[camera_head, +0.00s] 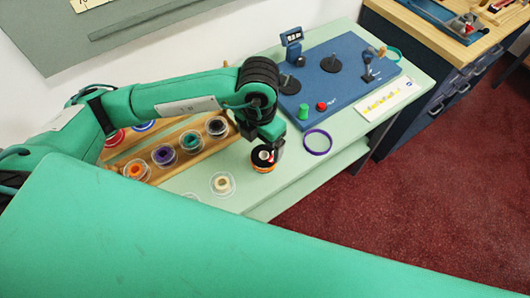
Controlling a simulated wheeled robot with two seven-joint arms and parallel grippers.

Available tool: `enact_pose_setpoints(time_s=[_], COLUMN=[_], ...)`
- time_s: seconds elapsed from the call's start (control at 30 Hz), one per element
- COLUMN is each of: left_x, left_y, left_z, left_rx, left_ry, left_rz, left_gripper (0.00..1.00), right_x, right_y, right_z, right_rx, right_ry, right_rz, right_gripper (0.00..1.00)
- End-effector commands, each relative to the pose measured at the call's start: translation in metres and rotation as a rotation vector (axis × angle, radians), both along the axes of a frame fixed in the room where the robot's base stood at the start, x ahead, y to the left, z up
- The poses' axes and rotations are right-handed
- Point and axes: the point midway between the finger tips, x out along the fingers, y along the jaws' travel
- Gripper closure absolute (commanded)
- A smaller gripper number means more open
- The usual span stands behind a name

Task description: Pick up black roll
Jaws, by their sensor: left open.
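A black roll (262,158) with a pale and red centre lies on the pale green counter, with an orange edge showing at its underside. My left gripper (270,149) reaches down from above right at it. Its jaws are open, and the fingers partly cover the roll; I cannot tell whether they touch it. Another dark roll on a clear spool (217,127) sits at the right end of the wooden rack. My right gripper is not in view.
The wooden rack (205,153) also holds orange, purple and teal rolls. A cream roll (222,184) and a purple ring (317,142) lie on the counter. A blue panel (335,85) with knobs stands behind. The counter's front edge is close.

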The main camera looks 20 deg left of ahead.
Motion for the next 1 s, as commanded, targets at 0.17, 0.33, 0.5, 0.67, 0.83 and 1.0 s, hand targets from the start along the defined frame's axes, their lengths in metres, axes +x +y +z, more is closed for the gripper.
enact_pose_setpoints(time_s=[0.17,0.33,0.5,0.67,0.83,1.0], left_x=[0.0,0.001,0.007,0.008,0.009,0.008], left_y=[0.0,-0.001,-0.006,-0.006,-0.006,-0.006], left_z=[-0.025,-0.035,-0.058,-0.079,-0.084,-0.084], left_rx=[0.001,0.0,0.001,0.001,0.0,0.0], left_ry=[0.002,0.0,0.003,0.001,-0.001,-0.001], left_rz=[0.001,0.0,0.001,0.001,0.0,-0.001], left_gripper=[0.12,0.12,0.12,0.12,0.12,0.22], right_x=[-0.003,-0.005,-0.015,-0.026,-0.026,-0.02], right_y=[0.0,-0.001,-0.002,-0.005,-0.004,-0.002], right_z=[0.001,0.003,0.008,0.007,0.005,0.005], right_rx=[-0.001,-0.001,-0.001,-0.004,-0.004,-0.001], right_ry=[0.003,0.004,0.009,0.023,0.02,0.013], right_rz=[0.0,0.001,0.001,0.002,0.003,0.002], right_gripper=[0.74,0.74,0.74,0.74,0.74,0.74])
